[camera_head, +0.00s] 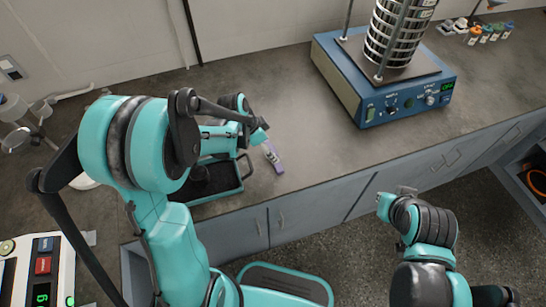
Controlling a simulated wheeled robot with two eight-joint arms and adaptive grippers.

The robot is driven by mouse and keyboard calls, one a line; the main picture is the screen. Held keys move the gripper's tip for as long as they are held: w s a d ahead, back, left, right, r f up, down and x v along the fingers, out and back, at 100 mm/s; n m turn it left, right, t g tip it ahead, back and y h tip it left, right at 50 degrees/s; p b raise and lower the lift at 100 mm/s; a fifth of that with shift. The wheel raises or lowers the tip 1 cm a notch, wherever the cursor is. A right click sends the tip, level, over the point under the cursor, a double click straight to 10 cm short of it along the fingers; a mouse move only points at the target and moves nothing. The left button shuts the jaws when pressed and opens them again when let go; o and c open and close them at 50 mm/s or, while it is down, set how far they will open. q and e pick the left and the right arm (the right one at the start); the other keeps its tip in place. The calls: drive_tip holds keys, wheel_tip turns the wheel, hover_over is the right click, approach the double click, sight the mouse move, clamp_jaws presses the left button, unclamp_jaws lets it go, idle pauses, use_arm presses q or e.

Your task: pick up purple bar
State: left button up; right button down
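A small purple bar (276,164) lies on the grey counter, just right of a dark tray, with a pale patch near its middle. My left arm reaches over the counter, and my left gripper (261,132) is at the upper end of the bar. From here I cannot tell whether it touches the bar, and its fingers are too small and partly hidden to read. My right gripper (392,203) is low at the right, over the floor in front of the cabinets and far from the bar. Its finger opening is unclear.
The dark tray (241,184) with a handle is partly hidden behind my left arm. A blue sieve shaker (376,107) with stacked sieves (392,38) stands at the back right. Small coloured bottles (488,33) stand at the far right. The counter between bar and shaker is clear.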

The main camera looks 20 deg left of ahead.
use_arm(q)
drive_tip(key=shift+x, duration=1.2)
drive_tip(key=shift+r, duration=0.1)
drive_tip(key=c, duration=1.3)
drive_tip(key=shift+r, duration=0.1)
